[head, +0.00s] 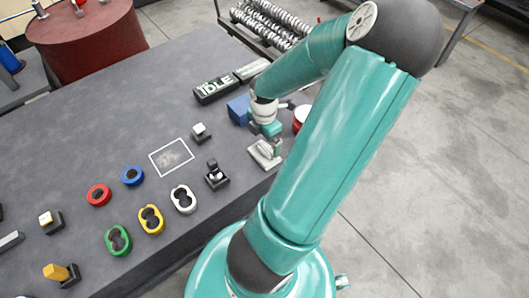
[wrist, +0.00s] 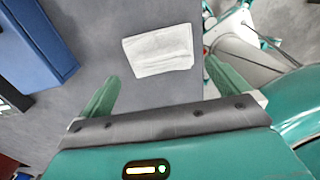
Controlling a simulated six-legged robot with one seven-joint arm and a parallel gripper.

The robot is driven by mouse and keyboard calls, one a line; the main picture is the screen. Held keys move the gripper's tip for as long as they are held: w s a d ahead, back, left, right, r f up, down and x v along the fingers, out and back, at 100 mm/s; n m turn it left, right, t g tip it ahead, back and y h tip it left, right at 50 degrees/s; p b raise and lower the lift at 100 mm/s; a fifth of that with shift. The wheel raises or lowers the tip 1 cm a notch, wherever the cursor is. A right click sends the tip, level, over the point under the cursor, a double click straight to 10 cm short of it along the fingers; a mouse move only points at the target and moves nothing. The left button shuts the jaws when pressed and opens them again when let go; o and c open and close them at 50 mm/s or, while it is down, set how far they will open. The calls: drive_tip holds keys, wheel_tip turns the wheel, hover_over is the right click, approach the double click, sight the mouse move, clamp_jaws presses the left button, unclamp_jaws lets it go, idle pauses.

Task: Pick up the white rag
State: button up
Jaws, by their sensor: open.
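The white rag (wrist: 155,53) lies flat on the grey table as a folded, roughly square cloth, close to the table's right edge in the wrist view. In the head view the rag (head: 258,156) is partly covered by my gripper (head: 270,148). My gripper also shows in the wrist view (wrist: 160,72), with its two green fingers spread wide and nothing between them. The fingertips point toward the rag's near edge, one on each side. I cannot tell the height of the fingers above the cloth.
A blue box (wrist: 38,42) lies left of the rag in the wrist view. A dark red barrel (head: 85,40) stands behind.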

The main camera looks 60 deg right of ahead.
sight(264, 147)
drive_tip(key=shift+f, duration=2.8)
drive_tip(key=c, duration=0.7)
drive_tip(key=shift+r, duration=0.2)
